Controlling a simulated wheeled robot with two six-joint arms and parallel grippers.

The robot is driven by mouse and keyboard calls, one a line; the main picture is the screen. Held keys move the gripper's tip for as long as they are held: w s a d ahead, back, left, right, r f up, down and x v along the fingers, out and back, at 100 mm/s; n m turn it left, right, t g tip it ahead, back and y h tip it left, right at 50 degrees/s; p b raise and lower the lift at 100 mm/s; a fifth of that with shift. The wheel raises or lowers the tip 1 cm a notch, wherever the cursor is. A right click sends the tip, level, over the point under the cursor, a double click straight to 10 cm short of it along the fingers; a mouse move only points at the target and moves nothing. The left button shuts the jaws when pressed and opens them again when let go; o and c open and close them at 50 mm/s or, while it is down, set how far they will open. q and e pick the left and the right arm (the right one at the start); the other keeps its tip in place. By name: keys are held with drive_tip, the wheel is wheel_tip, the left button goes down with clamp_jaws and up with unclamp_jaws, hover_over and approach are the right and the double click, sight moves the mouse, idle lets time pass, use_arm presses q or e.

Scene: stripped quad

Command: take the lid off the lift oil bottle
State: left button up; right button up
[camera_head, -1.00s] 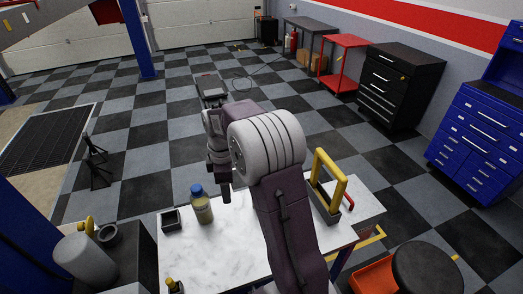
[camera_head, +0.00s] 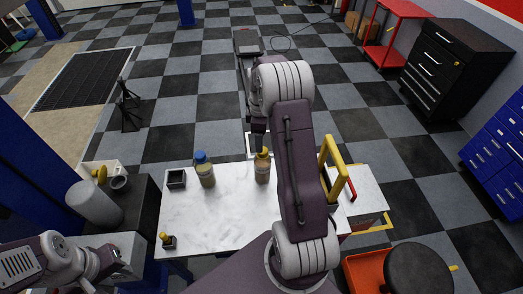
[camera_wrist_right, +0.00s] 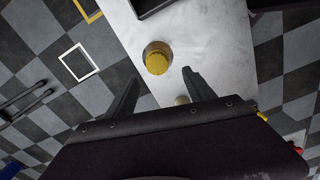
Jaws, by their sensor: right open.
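Two bottles stand upright on the white tabletop (camera_head: 232,215): one with a blue lid (camera_head: 201,156), one with a yellow-orange lid (camera_head: 263,153). I cannot read which is the lift oil bottle. The right wrist view shows a yellow lid (camera_wrist_right: 157,62) from above, just beyond the fingertips. My right gripper (camera_wrist_right: 160,77) is open with nothing gripped. A small pale round thing (camera_wrist_right: 182,100) shows between its fingers, partly hidden. In the head view my right arm hides much of that gripper. My left gripper (camera_head: 98,268) is at lower left, clear of the bottles; its jaws are unclear.
A small black box (camera_head: 176,179) sits left of the blue-lidded bottle. A small dark item with a yellow top (camera_head: 168,241) is near the table's front left. The front middle of the tabletop is clear.

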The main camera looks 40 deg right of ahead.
drive_tip(key=shift+s+d+f, duration=0.1)
drive_tip(key=shift+d+f, duration=0.4)
drive_tip(key=shift+d, duration=0.1)
drive_tip(key=f, duration=0.1)
drive_tip(key=f+p, duration=0.1)
drive_tip(key=f, duration=0.1)
drive_tip(key=f+p, duration=0.1)
drive_tip(key=shift+s+a+f, duration=0.1)
drive_tip(key=shift+a+f, duration=0.2)
drive_tip(key=shift+a, duration=0.05)
drive_tip(key=shift+d+f, duration=0.2)
drive_tip(key=shift+d, duration=0.1)
drive_tip(key=c, duration=0.7)
clamp_jaws()
use_arm(q)
drive_tip(key=r, duration=0.2)
drive_tip(key=shift+d+r, duration=0.25)
drive_tip(key=shift+r, duration=0.05)
drive_tip(key=shift+f, duration=0.1)
use_arm(e)
drive_tip(key=shift+r, duration=0.15)
